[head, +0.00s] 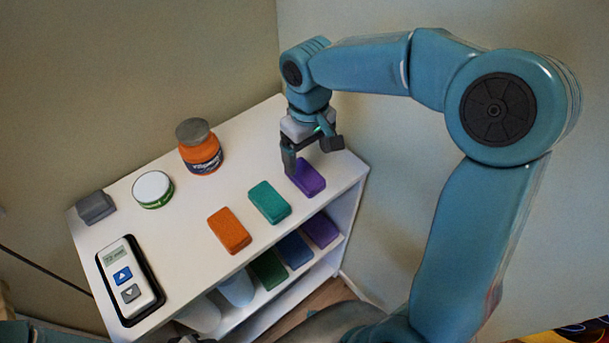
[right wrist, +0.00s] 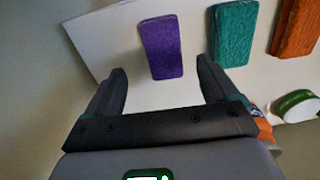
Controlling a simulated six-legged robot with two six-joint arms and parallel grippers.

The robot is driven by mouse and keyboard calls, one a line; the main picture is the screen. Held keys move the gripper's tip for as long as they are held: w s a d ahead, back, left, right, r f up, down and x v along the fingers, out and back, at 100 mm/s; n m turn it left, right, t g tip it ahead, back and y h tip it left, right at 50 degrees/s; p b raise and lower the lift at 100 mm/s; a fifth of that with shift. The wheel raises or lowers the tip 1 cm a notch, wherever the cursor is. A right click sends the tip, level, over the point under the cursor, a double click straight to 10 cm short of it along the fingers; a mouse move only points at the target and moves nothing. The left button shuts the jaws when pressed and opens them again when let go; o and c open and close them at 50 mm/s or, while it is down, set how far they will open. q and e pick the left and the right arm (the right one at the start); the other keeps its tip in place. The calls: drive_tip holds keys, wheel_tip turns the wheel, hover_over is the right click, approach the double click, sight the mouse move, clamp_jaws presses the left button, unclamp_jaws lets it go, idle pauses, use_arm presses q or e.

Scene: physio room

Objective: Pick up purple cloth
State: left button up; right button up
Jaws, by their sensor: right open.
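The purple cloth (head: 308,179) is a small folded block on the white shelf top, near its right end. It also shows in the right wrist view (right wrist: 162,48), lying ahead of the fingertips and roughly between their lines. My right gripper (head: 308,163) is open and empty above and just behind the cloth; its two fingers show apart in the right wrist view (right wrist: 163,80). In the head view one finger partly overlaps the cloth's left end. I cannot tell whether it touches. My left gripper is not in view.
A teal cloth (head: 270,202) and an orange cloth (head: 228,230) lie in a row left of the purple one. An orange jar (head: 201,155), a green-white tin (head: 152,189), a grey block (head: 95,207) and a control device (head: 130,280) share the white shelf (head: 185,222). More folded cloths lie below.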

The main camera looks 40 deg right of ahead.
sight(305, 172)
drive_tip(key=f, duration=0.6)
drive_tip(key=shift+w+a+f, duration=0.15)
drive_tip(key=shift+a+f, duration=0.1)
drive_tip(key=shift+f, duration=0.05)
drive_tip(key=c, duration=1.1)
